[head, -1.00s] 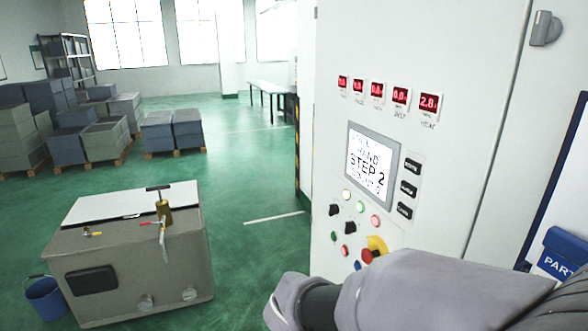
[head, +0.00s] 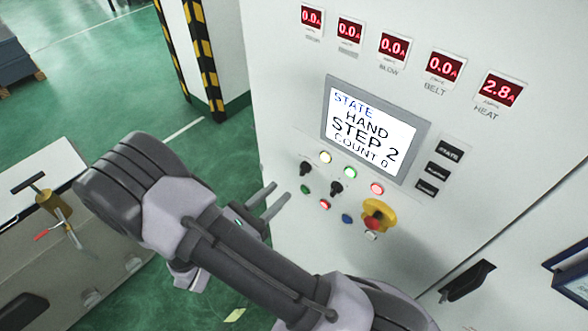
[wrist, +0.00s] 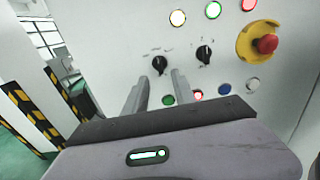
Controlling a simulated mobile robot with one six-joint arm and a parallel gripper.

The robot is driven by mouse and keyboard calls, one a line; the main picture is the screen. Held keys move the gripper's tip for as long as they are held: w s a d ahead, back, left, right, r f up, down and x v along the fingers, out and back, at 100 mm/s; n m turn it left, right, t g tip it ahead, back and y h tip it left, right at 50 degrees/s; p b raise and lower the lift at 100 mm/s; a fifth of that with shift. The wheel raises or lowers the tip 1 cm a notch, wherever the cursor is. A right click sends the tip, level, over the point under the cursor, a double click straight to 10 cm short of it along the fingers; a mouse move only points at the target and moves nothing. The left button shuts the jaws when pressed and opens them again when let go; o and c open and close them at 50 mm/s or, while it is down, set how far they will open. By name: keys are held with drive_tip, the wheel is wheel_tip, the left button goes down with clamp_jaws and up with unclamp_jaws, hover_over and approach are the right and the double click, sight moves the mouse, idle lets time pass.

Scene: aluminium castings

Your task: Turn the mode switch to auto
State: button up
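A white control cabinet carries two black rotary switches, a left one (head: 306,168) and a right one (head: 336,187). Their labels are too small to read, so I cannot tell which is the mode switch. The screen (head: 367,131) reads STATE HAND, STEP 2, COUNT 0. My gripper (head: 277,196) is open and empty, left of the switches in the head view. In the wrist view my gripper (wrist: 160,78) has its fingers apart, with the left switch (wrist: 160,64) just beyond the gap and the right switch (wrist: 204,54) outside it. No contact shows.
Lamps and buttons surround the switches. A red emergency stop on a yellow base (head: 376,219) sits to their right. Red current meters (head: 393,48) line the top. A striped post (head: 206,70) stands behind.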

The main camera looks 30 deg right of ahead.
sight(301, 171)
drive_tip(key=x, duration=0.7)
drive_tip(key=shift+w+d+p, duration=0.15)
drive_tip(key=shift+d+p, duration=0.2)
drive_tip(key=shift+w+d, duration=0.25)
drive_tip(key=shift+d, duration=0.05)
clamp_jaws()
